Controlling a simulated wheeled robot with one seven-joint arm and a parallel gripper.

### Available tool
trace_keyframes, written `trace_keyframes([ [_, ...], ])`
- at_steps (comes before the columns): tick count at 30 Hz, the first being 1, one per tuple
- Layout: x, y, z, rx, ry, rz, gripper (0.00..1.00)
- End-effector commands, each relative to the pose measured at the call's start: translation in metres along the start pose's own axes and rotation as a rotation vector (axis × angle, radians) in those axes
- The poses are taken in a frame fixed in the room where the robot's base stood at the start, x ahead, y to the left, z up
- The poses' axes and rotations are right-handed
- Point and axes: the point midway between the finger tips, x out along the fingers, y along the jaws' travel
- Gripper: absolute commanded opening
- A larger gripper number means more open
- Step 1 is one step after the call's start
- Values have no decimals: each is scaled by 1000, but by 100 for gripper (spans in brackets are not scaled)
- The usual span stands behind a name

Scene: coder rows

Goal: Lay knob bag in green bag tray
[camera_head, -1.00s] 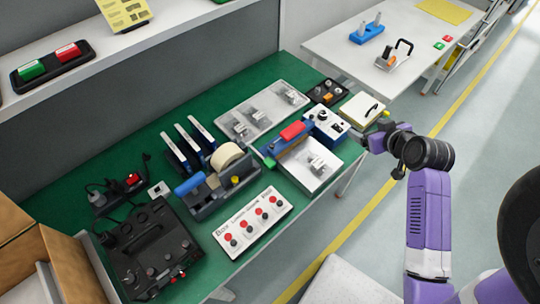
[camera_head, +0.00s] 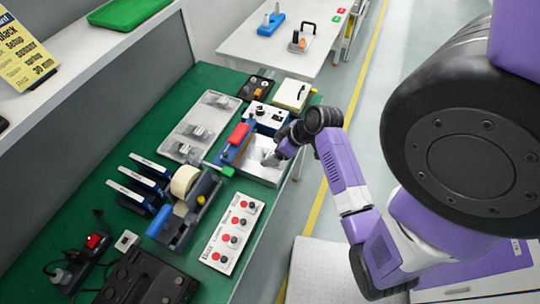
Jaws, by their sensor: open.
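A flat green tray (camera_head: 128,10) lies on the upper shelf at the top left; I take it for the green bag tray. My gripper (camera_head: 272,159) is open, low over the near silver tray (camera_head: 262,173) at the right side of the green bench. A small clear-and-grey item lies in that tray at my fingertips and may be the knob bag, but it is too small and partly covered to tell. A larger grey tray (camera_head: 180,149) farther left holds several small clear-and-grey items.
A red and blue device (camera_head: 237,138) stands close left of my gripper, with a blue-white control box (camera_head: 266,117) behind. A tape dispenser (camera_head: 186,205) and a button panel (camera_head: 233,233) stand nearer. A yellow sign (camera_head: 25,55) stands on the shelf.

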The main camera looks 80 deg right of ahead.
Motion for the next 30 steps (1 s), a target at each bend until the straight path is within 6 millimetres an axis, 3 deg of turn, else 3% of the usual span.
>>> trace_keyframes([
  [6,25,-1,0,2,-1,-1,80],
  [14,29,0,0,1,0,2,80],
  [26,28,0,0,1,0,2,6],
  [30,28,0,0,1,0,2,6],
])
